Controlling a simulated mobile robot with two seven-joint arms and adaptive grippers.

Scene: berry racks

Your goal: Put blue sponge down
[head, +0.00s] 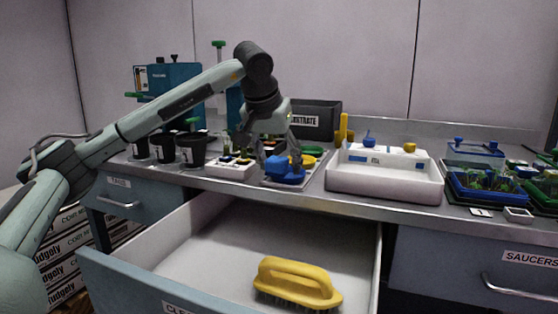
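The blue sponge (280,169) is a small blue block on a shallow tray (314,176) on the counter, right under my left gripper (279,160). My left arm comes in from the left and bends down, so the gripper points downward with its fingers at the sponge. The fingers stand apart near the sponge's sides. Whether they press on it, and whether the sponge rests fully on the tray, I cannot tell. My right gripper is not in view.
An open drawer (232,224) below holds a yellow brush (297,282). A white basin (384,187) stands right of the tray, with planted trays (492,187) farther right. Black pots (190,150) and a white seedling tray (231,170) stand left. A dark substrate box (325,112) is behind.

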